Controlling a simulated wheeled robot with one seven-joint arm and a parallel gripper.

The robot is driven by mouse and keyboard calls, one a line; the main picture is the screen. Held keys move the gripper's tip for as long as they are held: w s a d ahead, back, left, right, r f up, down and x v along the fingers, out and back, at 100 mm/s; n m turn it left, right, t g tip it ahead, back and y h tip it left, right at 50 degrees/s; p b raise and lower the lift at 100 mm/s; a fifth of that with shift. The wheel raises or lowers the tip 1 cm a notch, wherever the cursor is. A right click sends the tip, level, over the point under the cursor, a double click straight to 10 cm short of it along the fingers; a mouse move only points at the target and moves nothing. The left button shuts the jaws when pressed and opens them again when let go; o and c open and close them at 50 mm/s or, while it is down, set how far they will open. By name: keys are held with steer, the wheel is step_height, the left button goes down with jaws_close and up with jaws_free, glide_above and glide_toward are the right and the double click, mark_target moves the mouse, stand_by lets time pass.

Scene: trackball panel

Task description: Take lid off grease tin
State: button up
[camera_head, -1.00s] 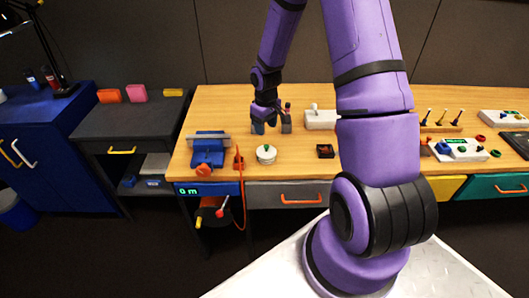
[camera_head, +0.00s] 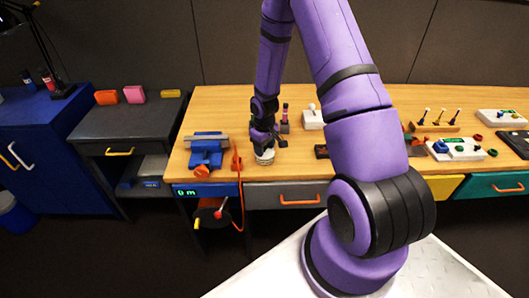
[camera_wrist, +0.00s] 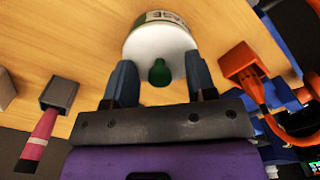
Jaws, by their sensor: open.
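The grease tin (camera_head: 264,158) is a small round white tin on the wooden bench, between the blue vise and a dark box. I cannot tell whether the fingers touch the lid. In the head view my gripper (camera_head: 265,142) is right above the tin and hides its top.
A blue vise (camera_head: 207,152) stands left of the tin, with an orange tool and cable (camera_wrist: 245,70) beside it. A grey holder (camera_wrist: 59,94) with a pink-handled item is nearby. Bare wood shows around the tin.

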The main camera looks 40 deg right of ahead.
jaws_close()
steer(key=shift+r, duration=0.15)
